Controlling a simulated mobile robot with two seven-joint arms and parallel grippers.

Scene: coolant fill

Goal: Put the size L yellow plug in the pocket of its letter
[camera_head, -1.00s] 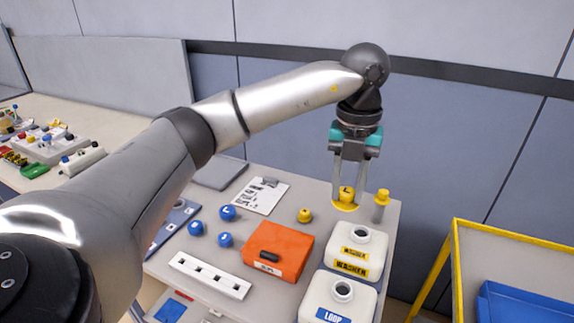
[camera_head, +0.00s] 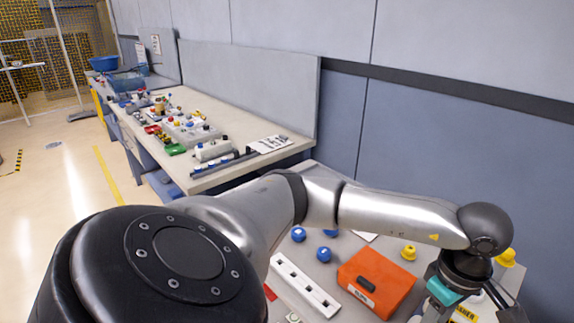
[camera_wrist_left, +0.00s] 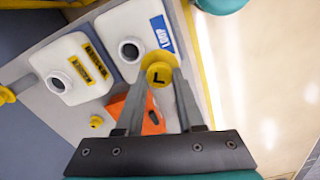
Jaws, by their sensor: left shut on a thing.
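My left gripper (camera_wrist_left: 158,82) is shut on a yellow plug (camera_wrist_left: 158,72) with a black L on its top. In the left wrist view the plug shows between the fingertips, beside the jug with the blue LOOP label (camera_wrist_left: 138,38). In the head view the left gripper's teal and dark body (camera_head: 443,291) is at the lower right; the plug does not show there. A smaller yellow plug (camera_head: 408,252) stands on the table, its letter unreadable. No lettered pocket can be made out. My right gripper is not in view.
An orange box (camera_head: 376,282), a white strip with dark square holes (camera_head: 304,286) and blue plugs (camera_head: 298,234) are on the near table. A jug with a yellow label (camera_wrist_left: 76,68) stands beside the LOOP jug. A cluttered bench (camera_head: 230,128) is further left.

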